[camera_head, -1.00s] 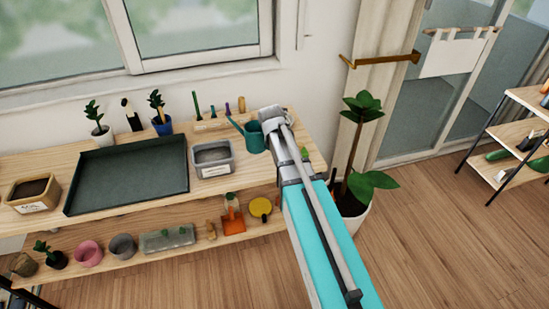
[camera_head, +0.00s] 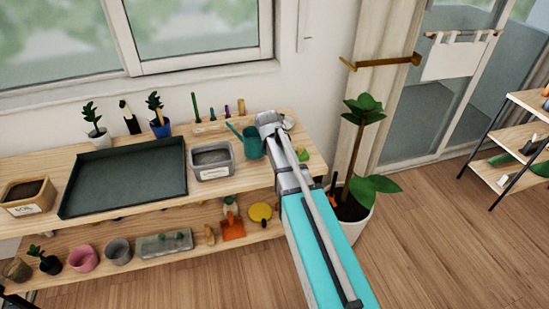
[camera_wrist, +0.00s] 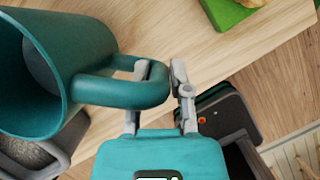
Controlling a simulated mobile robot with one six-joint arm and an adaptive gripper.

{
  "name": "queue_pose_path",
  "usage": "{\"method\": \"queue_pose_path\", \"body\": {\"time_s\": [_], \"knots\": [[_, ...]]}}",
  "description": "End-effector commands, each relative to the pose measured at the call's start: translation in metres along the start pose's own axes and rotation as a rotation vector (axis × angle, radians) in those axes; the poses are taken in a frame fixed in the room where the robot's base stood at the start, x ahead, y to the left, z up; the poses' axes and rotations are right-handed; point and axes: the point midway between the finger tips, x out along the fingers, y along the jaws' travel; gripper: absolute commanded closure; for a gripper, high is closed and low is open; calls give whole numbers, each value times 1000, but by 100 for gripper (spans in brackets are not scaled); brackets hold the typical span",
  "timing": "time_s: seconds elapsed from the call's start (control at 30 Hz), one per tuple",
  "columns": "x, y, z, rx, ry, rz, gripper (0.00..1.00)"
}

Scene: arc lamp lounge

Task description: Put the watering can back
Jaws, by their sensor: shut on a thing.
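The teal watering can (camera_head: 250,144) is at the right part of the wooden potting bench's top, just right of a grey bin. In the wrist view the watering can (camera_wrist: 60,60) fills the upper left, with its open top toward me and its looped handle between my fingers. My gripper (camera_wrist: 160,82) is shut on that handle. In the head view my gripper (camera_head: 266,128) is beside the can on its right, with its fingertips mostly hidden. I cannot tell whether the can's base touches the bench.
The grey bin (camera_head: 212,162) stands close to the can. A dark green tray (camera_head: 125,178) and a soil box (camera_head: 28,195) are farther left. Several small tools stand in a wooden holder (camera_head: 213,127) behind. A green item (camera_head: 303,154) lies right of my wrist. A tall potted plant (camera_head: 350,210) stands beyond the bench.

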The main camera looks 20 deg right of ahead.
Motion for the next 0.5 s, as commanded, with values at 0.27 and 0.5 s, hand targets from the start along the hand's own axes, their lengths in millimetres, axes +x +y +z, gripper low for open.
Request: {"method": "queue_pose_path", "body": {"time_s": [0.27, 0.5], "knots": [[20, -1, -9, 0, -1, 0, 100], [21, -1, -9, 0, -1, 1, 100]]}}
